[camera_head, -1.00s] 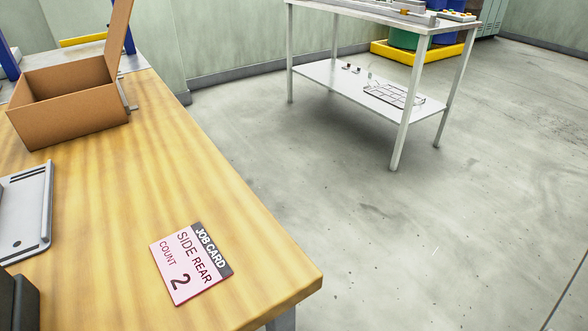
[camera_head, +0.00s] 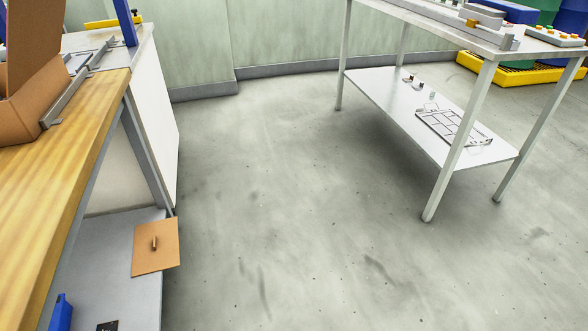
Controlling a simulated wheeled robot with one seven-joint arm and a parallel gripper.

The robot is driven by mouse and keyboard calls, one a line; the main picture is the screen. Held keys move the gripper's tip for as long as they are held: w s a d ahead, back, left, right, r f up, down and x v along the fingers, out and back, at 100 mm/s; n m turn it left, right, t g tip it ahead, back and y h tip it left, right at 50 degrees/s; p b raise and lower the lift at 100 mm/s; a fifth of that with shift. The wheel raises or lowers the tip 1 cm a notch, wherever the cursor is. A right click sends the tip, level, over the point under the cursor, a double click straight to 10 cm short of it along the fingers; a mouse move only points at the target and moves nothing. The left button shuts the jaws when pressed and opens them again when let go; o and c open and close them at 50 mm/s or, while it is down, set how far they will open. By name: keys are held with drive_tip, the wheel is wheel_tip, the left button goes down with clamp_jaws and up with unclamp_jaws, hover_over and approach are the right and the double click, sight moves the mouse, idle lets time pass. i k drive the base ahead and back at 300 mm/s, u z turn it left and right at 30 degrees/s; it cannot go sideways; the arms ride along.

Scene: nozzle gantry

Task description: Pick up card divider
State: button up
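A flat brown card panel with a small raised tab in its middle, which looks like the card divider (camera_head: 155,248), lies on the grey lower shelf (camera_head: 118,265) under the wooden bench. Its right side reaches past the shelf's edge over the floor. Nothing is on top of it. My gripper is not in view.
The wooden bench top (camera_head: 75,165) at left bears an open cardboard box (camera_head: 25,100). A blue item (camera_head: 60,313) is at the shelf's near left. A white table (camera_head: 385,105) stands at right, with a grid-like tray (camera_head: 450,127) on its lower shelf. The floor (camera_head: 290,220) between is clear.

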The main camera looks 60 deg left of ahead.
sight(156, 247)
drive_tip(key=i, duration=0.35)
drive_tip(key=u, duration=3.1)
drive_tip(key=i, duration=2.05)
drive_tip(key=z, duration=0.4)
